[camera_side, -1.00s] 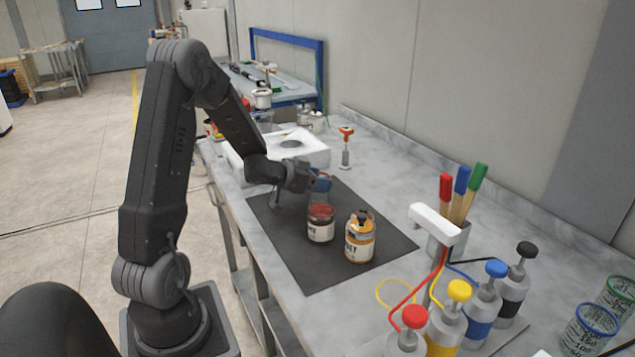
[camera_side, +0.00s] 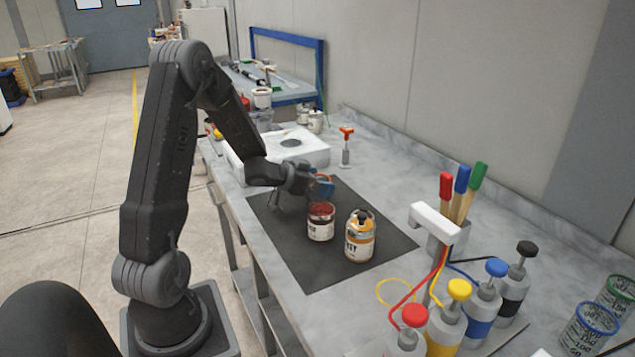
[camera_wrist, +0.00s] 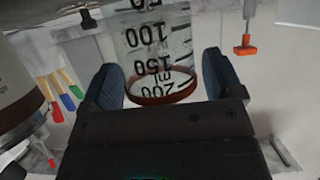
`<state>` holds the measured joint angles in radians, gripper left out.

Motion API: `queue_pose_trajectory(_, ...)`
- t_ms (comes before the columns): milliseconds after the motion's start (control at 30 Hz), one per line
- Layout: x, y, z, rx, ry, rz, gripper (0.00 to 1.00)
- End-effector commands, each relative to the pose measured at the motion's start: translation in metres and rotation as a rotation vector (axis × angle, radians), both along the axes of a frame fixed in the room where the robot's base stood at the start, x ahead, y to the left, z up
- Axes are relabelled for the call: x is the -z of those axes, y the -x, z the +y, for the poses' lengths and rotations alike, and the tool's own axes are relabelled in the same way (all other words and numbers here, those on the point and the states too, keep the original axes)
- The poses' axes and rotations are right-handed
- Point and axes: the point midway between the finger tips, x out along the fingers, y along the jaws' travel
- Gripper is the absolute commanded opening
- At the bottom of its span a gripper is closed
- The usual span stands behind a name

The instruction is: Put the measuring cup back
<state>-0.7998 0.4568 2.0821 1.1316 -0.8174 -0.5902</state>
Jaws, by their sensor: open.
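The measuring cup (camera_wrist: 160,45) is clear, with black volume marks and a brownish-red rim. In the wrist view it is between the two blue fingers of my gripper (camera_wrist: 165,82), its rim near them. That view is upside down, so the cup looks upright. My gripper is open around it; I cannot tell whether a finger touches it. In the side view my gripper (camera_side: 320,187) is low over the dark mat (camera_side: 300,268), just behind a jar of red paint (camera_side: 320,226). The cup is mostly hidden there.
An orange-yellow jar (camera_side: 360,238) stands beside the red one. Pump bottles (camera_side: 483,303) and a holder with coloured brushes (camera_side: 440,240) are at right, with more measuring cups (camera_side: 588,330). A white block (camera_side: 280,150) and an orange-topped tool (camera_side: 346,145) are behind.

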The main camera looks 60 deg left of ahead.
Motion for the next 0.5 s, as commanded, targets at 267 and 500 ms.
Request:
queue_pose_trajectory(267,-0.017,0.032,0.001,-0.004,-0.003,-0.001,0.86)
queue_pose_trajectory(500,-0.036,0.079,0.001,-0.004,-0.003,-0.003,0.86)
